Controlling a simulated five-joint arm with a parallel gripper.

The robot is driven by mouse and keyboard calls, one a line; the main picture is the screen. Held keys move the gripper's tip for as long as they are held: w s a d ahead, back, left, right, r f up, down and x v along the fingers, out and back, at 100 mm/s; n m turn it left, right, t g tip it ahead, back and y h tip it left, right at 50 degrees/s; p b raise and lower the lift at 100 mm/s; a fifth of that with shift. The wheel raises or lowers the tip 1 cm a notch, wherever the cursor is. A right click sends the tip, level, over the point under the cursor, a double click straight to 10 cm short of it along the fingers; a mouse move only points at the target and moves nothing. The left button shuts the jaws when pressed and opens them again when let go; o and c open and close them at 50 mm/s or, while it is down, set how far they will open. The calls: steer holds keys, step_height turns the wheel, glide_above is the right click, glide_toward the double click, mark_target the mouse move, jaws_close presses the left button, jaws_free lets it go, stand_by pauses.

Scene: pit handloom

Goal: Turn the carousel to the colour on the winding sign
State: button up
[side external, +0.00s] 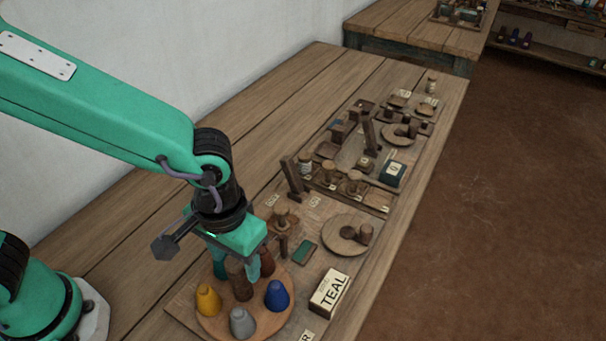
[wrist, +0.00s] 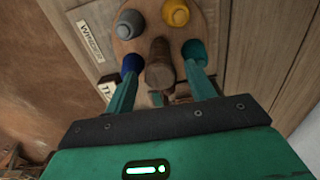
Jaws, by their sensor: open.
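The carousel (side external: 212,322) is a round wooden disc with a brown centre post (side external: 238,282) and coloured cones. A yellow cone (side external: 208,300), a grey cone (side external: 242,323) and a blue cone (side external: 277,296) stand on its near side. A teal cone (wrist: 195,50) shows at the right in the wrist view. A dark reddish-brown cone (side external: 267,261) is partly hidden behind a finger. The winding sign (side external: 330,290) reads TEAL. My gripper (side external: 238,264) is open and points down over the carousel. In the wrist view its fingers (wrist: 160,74) are either side of the post; contact cannot be told.
A WINDER label (wrist: 91,40) lies beside the carousel. A round wooden plate with a peg (side external: 345,236) and a small green-topped block (side external: 305,250) stand beyond. Several wooden fixtures and a dark box (side external: 392,174) fill the table's far part. The bench's wall side (side external: 240,130) is clear.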

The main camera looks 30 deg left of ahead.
jaws_close()
steer(key=shift+m, duration=0.4)
steer(key=m, duration=0.9)
steer(key=shift+m, duration=2.1)
